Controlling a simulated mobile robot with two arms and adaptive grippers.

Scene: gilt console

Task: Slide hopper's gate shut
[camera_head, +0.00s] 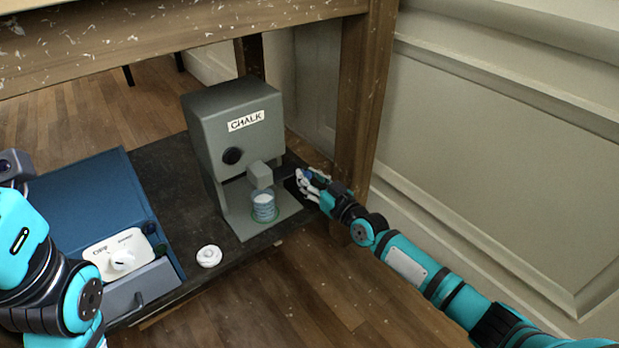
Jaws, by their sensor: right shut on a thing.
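The grey hopper (207,128), labelled CHALK, stands on the dark low shelf. A dark flat gate (289,169) sticks out from its right side, above the base. My right gripper (306,181) is shut at the gate's outer end, on the right of the hopper; its fingers partly hide the grip. A glass jar (264,213) with white contents stands on the hopper's base under the grey spout (261,175). My left arm shows at the left edge, but its gripper is out of view.
A small white round object (209,256) lies at the shelf's front. A wooden table leg (362,100) stands close behind my right gripper.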

